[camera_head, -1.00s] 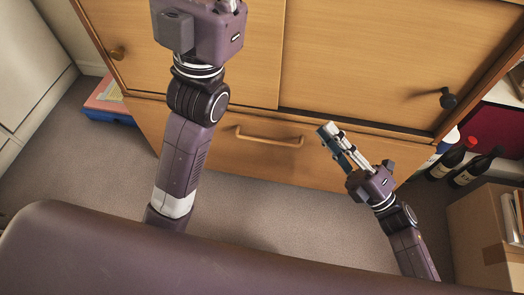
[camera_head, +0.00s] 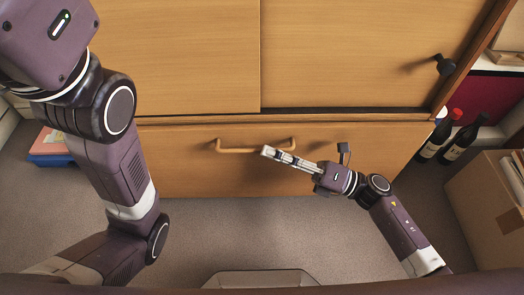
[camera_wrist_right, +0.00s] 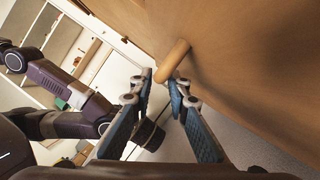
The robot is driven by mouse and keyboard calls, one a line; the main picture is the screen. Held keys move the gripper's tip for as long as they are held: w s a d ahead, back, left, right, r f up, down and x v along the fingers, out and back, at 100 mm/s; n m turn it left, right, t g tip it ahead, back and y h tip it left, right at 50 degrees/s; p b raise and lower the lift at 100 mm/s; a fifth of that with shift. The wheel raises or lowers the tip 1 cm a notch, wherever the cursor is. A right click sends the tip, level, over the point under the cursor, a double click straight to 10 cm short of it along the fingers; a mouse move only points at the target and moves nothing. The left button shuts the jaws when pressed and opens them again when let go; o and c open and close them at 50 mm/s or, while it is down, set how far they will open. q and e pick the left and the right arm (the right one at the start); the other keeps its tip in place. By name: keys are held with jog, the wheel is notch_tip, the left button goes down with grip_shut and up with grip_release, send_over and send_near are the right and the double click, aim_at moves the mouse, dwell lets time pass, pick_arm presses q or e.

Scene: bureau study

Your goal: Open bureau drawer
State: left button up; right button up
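The bureau's wide bottom drawer (camera_head: 330,140) is shut, its front flush below the upper doors. Its wooden bar handle (camera_head: 250,150) runs across the front. My right gripper (camera_head: 266,151) reaches in from the right, with its fingertips at the handle's right part. In the right wrist view the fingers (camera_wrist_right: 162,82) are apart. The rounded handle (camera_wrist_right: 173,60) lies just ahead of and partly between the fingertips, and contact cannot be told. My left arm fills the upper left of the head view; its fingers are out of the frame.
Sliding doors (camera_head: 350,50) with a dark knob (camera_head: 444,65) are above the drawer. Bottles (camera_head: 460,140) and a cardboard box (camera_head: 485,205) stand at the right. A blue and red stack (camera_head: 48,147) lies at the left. Carpet (camera_head: 260,225) before the drawer is clear.

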jog(key=shift+x, duration=1.35)
grip_shut()
